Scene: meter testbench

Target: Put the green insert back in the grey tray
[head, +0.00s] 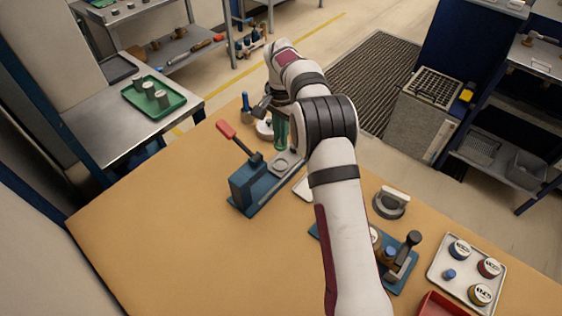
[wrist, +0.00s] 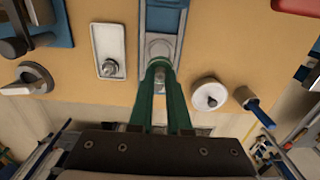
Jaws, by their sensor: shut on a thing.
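My gripper (wrist: 158,72) has green fingers that meet at the tips, shut on a small piece. In the wrist view the green insert (wrist: 158,62) seems to be that piece, but it blends with the fingers and is mostly hidden. In the head view my gripper (head: 281,143) points down behind the lever fixture, partly hidden by my arm. The pale grey tray (wrist: 108,35) lies left of the fingertips in the wrist view, with a grey metal piece (wrist: 109,68) on it. In the head view the tray (head: 303,189) shows only as a pale edge beside my arm.
The blue lever fixture (head: 242,190) with a red handle has a round grey seat (head: 284,163). A round white piece (wrist: 209,94) and a blue-handled tool (wrist: 254,104) lie right of my fingers. The table's front left (head: 170,230) is clear.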

